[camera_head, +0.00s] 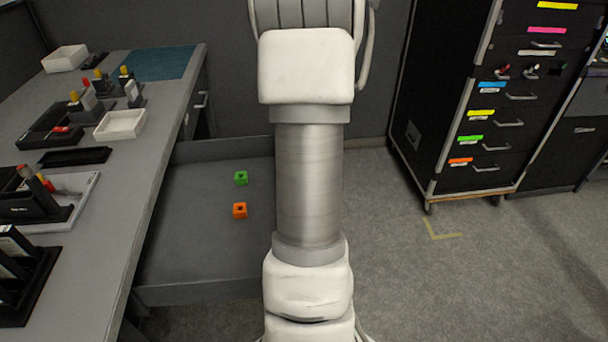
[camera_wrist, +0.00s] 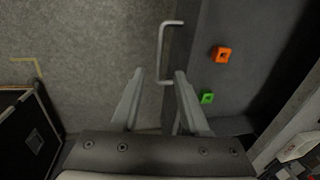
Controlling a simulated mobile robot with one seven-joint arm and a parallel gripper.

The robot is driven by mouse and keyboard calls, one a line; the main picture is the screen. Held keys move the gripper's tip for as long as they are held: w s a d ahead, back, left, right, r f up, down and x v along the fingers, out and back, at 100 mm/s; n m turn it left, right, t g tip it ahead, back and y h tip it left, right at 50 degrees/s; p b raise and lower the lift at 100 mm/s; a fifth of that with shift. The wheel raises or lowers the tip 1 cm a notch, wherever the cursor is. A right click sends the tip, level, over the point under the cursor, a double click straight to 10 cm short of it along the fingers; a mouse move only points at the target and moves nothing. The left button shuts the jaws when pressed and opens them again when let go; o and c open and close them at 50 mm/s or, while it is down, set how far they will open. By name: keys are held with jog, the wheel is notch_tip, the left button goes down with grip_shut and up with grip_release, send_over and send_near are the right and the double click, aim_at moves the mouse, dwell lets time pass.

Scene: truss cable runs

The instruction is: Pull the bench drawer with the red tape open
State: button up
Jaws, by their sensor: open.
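A grey bench drawer (camera_head: 198,258) stands pulled out from the bench, with its inside showing. A green cube (camera_head: 241,178) and an orange cube (camera_head: 240,210) lie in it. In the wrist view, the drawer's bar handle (camera_wrist: 161,50) stands out from its front edge. My gripper (camera_wrist: 159,72) is open, and the lower part of the handle appears between its fingertips. I cannot tell whether the fingers touch it. My arm hides the drawer front in the head view, and I see no red tape on the drawer. The gripper itself is hidden in the head view.
The bench top (camera_head: 150,165) at left carries trays and holders. Another bench handle (camera_head: 201,100) shows farther back. A black wheeled cabinet (camera_head: 440,100) with colour-taped drawers stands at right. Bare floor (camera_head: 400,270) lies between my arm and the cabinet.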

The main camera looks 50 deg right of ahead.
notch_tip(320, 180, up, 8)
jog(key=s+d+p, duration=0.1)
jog(key=p, duration=0.1)
dwell(0.7)
